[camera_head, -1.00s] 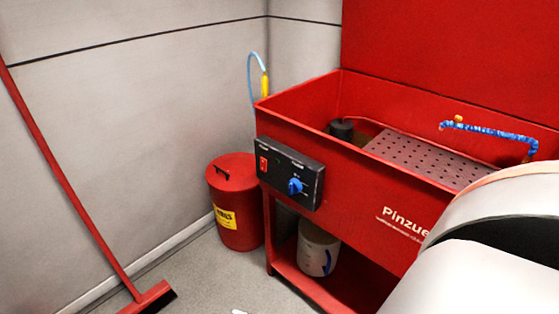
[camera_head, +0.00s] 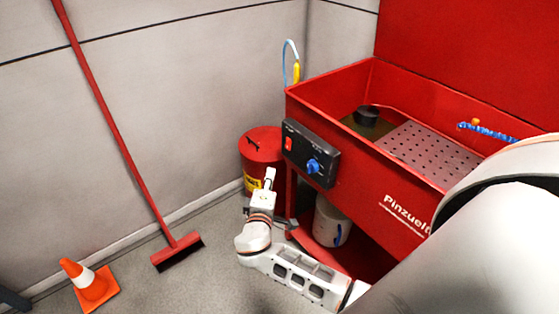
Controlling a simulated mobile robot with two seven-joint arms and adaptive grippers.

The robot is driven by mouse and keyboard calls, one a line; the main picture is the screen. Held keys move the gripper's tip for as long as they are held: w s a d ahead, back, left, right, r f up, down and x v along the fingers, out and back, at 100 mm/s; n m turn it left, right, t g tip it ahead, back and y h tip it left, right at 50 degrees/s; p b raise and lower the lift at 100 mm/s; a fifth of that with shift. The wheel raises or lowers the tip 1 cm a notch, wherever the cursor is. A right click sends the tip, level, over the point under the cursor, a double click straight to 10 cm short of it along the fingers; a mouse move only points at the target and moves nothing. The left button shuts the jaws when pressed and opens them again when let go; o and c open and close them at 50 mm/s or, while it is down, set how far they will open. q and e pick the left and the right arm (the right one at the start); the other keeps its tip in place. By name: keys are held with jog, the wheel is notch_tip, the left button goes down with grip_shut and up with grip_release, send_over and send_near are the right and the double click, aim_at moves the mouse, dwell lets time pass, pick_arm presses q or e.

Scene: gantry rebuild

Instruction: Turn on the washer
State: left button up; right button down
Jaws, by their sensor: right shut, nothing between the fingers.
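The washer is a red parts-washing sink (camera_head: 350,175) with a raised red lid, standing at the right. On its front left is a black control panel (camera_head: 311,152) with a red switch (camera_head: 289,144) on the left and a blue knob (camera_head: 313,166) on the right. My right gripper (camera_head: 269,180) is shut and empty. It appears below and left of the panel, in front of the red drum, apart from the switch in the picture. My left gripper is not in view.
A red drum (camera_head: 262,146) stands beside the washer. A white container (camera_head: 331,222) sits under it. A red broom (camera_head: 118,130) leans on the wall, and an orange cone (camera_head: 92,286) stands at lower left.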

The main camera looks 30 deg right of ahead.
send_near(285, 146)
jog(key=w, duration=0.4)
jog(key=d, duration=0.3)
jog(key=shift+w+d+f+p, duration=0.2)
jog(key=shift+d+f+p, duration=0.1)
jog(key=shift+d, duration=0.05)
